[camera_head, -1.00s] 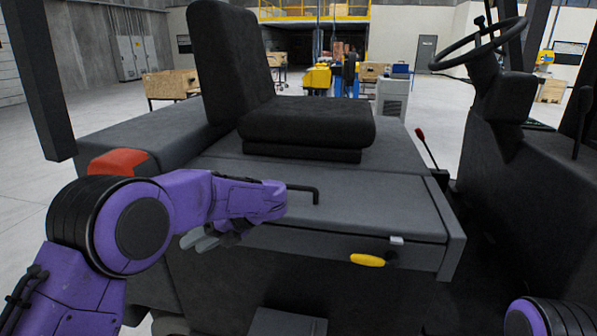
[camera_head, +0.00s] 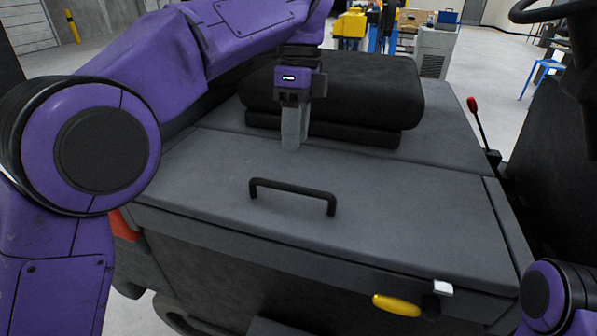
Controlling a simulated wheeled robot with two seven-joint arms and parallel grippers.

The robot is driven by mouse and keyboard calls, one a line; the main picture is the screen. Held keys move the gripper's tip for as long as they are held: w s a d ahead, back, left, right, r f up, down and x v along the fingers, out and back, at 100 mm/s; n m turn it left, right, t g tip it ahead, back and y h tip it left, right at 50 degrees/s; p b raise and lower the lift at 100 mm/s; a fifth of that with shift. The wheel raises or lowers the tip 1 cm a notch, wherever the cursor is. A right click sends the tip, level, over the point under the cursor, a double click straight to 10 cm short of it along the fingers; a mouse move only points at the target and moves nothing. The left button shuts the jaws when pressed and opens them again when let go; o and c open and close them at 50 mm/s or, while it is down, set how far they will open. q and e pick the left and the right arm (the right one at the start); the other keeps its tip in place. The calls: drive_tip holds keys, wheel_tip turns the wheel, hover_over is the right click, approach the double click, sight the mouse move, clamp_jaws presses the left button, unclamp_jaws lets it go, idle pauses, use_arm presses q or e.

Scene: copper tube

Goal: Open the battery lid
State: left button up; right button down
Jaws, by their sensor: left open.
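The battery lid (camera_head: 400,205) is a dark grey flat panel in front of the seat, and it lies shut. A black bar handle (camera_head: 293,188) stands on its top. My left gripper (camera_head: 292,143) points down behind the handle, near the front of the seat. It is open and empty, seen edge-on, and it is apart from the handle. I cannot tell how high its fingertips are above the surface. Part of my right arm shows at the lower right, but its gripper is not in view.
The black seat (camera_head: 350,95) stands behind the lid, close to my left gripper. A yellow grip (camera_head: 396,305) and a small white-topped latch (camera_head: 442,288) are on the front face. A red-knobbed lever (camera_head: 479,120) and the steering wheel (camera_head: 560,10) are at the right.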

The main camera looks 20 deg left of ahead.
sight(292, 186)
use_arm(q)
drive_tip(key=s+f, duration=0.1)
drive_tip(key=f, duration=0.1)
drive_tip(key=s+f+b, duration=0.1)
drive_tip(key=s+f, duration=0.1)
drive_tip(key=f, duration=0.1)
drive_tip(key=d+f, duration=0.1)
drive_tip(key=f, duration=0.1)
drive_tip(key=w+f+b, duration=0.1)
drive_tip(key=shift+d+f, duration=0.15)
drive_tip(key=shift+f, duration=0.05)
drive_tip(key=shift+s+a+r, duration=0.2)
drive_tip(key=shift+s+a, duration=0.15)
drive_tip(key=shift+s, duration=0.15)
drive_tip(key=shift+a, duration=0.15)
drive_tip(key=shift+c, duration=0.9)
drive_tip(key=shift+w, duration=0.1)
drive_tip(key=c, duration=0.5)
drive_tip(key=shift+w+f, duration=0.1)
drive_tip(key=shift+w, duration=0.1)
clamp_jaws()
drive_tip(key=shift+s, duration=0.1)
use_arm(e)
drive_tip(key=shift+s+a+f, duration=0.15)
drive_tip(key=shift+f, duration=0.5)
drive_tip(key=shift+s+a+f, duration=0.15)
drive_tip(key=shift+f, duration=0.45)
